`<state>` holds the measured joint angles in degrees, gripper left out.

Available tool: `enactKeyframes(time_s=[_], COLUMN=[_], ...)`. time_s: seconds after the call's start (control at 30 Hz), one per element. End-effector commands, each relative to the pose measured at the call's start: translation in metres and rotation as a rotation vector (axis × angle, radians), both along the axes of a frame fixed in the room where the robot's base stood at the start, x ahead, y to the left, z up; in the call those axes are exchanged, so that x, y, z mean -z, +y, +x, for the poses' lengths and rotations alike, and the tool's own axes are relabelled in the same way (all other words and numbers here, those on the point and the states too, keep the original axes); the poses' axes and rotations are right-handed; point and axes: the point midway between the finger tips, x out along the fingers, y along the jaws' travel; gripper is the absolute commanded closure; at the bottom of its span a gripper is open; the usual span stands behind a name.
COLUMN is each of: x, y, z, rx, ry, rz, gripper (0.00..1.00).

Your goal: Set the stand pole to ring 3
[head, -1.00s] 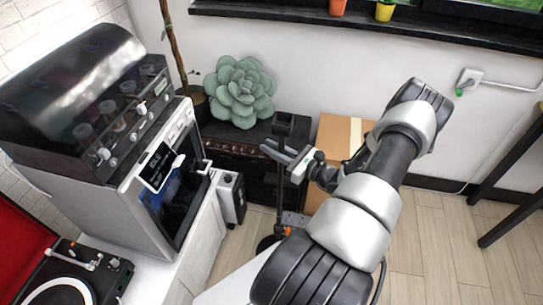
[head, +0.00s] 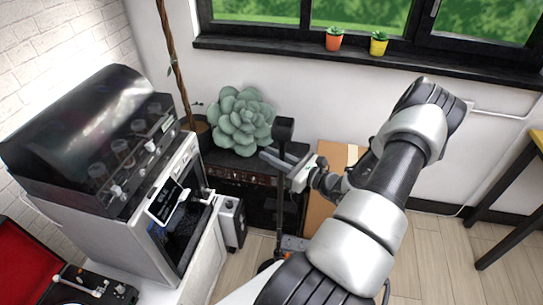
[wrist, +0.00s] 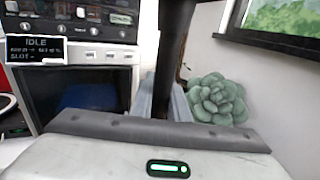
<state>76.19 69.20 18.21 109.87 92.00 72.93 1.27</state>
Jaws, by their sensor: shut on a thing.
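The stand pole (head: 283,190) is a dark upright post with a blocky black head on top, in front of the dark cabinet. My gripper (head: 284,160) is shut on the pole just below its head, with one finger on either side. In the wrist view the pole (wrist: 172,75) stands between the two grey fingers, its upper end running out of the picture. The stand's foot is partly hidden behind my arm. No ring marks or numbers on the pole can be made out.
A grey machine (head: 125,215) with a dark hood stands at left, its display reading IDLE in the wrist view. A succulent (head: 240,120) sits on the dark cabinet (head: 240,185) behind the pole. A cardboard box (head: 322,215) is beside it.

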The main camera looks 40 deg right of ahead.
Motion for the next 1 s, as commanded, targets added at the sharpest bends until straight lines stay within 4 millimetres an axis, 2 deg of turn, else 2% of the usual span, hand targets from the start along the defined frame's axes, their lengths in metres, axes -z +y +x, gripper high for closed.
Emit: enactKeyframes(time_s=[0.03, 0.13, 0.43, 0.57, 0.77, 1.0], x=[-0.003, -0.003, -0.001, 0.000, 0.001, 0.001], y=[0.000, 0.000, -0.001, -0.004, -0.017, -0.035], z=[0.001, 0.001, 0.000, -0.009, -0.046, -0.103], rx=[0.000, 0.000, 0.000, 0.002, 0.005, 0.005], ry=[-0.009, -0.006, -0.002, -0.001, 0.000, -0.002], rz=[0.000, 0.000, 0.000, -0.001, -0.001, -0.002], gripper=[0.83, 0.67, 0.66, 0.66, 0.66, 0.66])
